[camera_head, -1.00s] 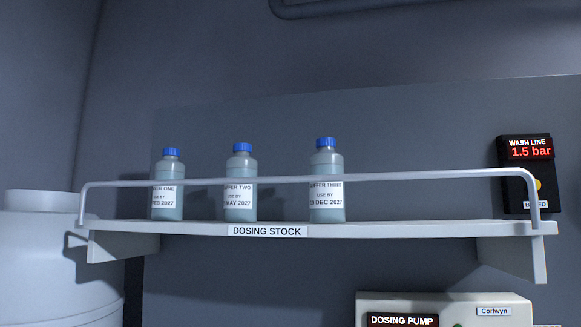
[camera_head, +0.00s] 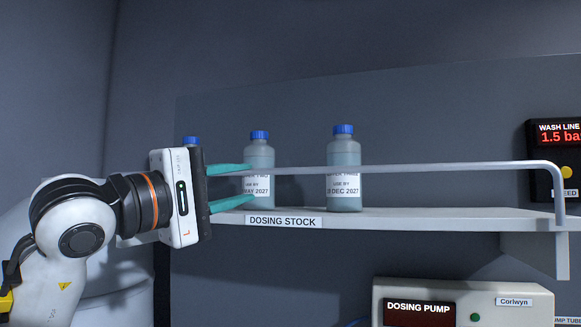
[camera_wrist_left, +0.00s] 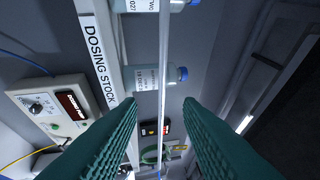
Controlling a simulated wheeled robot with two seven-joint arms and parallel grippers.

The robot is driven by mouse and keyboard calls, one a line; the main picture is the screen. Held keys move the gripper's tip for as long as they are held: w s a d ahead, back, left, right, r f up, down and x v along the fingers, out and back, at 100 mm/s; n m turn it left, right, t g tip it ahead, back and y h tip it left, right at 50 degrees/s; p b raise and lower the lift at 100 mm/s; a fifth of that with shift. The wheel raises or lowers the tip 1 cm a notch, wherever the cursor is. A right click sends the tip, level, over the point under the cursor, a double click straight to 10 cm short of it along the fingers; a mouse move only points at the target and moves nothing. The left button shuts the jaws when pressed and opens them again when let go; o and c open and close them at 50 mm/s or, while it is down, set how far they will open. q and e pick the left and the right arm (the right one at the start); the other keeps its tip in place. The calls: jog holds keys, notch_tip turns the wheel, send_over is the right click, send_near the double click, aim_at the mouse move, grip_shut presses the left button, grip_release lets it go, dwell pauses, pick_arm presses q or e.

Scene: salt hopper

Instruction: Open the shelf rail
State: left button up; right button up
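The shelf rail (camera_head: 450,167) is a pale grey bar running level along the front of the white shelf (camera_head: 420,219), in front of the bottles. Its right end bends down to the shelf; its left end is hidden behind my gripper and arm. My left gripper (camera_head: 253,183) is open, with one teal finger above the bar's level and one below. In the left wrist view the rail (camera_wrist_left: 164,60) runs between the spread fingers (camera_wrist_left: 160,103), which do not close on it. Whether either finger touches it I cannot tell. My right gripper is not in view.
Behind the rail stand a middle bottle (camera_head: 259,156), a right bottle (camera_head: 343,155) and a left one, mostly hidden, showing its blue cap (camera_head: 191,140). A dosing pump box (camera_head: 465,300) is below. A wash line display (camera_head: 556,150) is at right.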

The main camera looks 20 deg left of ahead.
aim_at(284, 172)
pick_arm(q)
jog(key=p+x, duration=0.1)
jog(key=x, duration=0.2)
jog(key=p+x, duration=0.2)
jog(key=x, duration=0.2)
jog(key=p+x, duration=0.2)
jog(key=x, duration=0.2)
jog(key=shift+w+a+r, duration=0.15)
jog(key=shift+a+r, duration=0.2)
jog(key=shift+w+d+p, duration=0.15)
jog(key=shift+w+p, duration=0.15)
jog(key=shift+w, duration=0.15)
jog(key=shift+f, duration=0.1)
grip_shut()
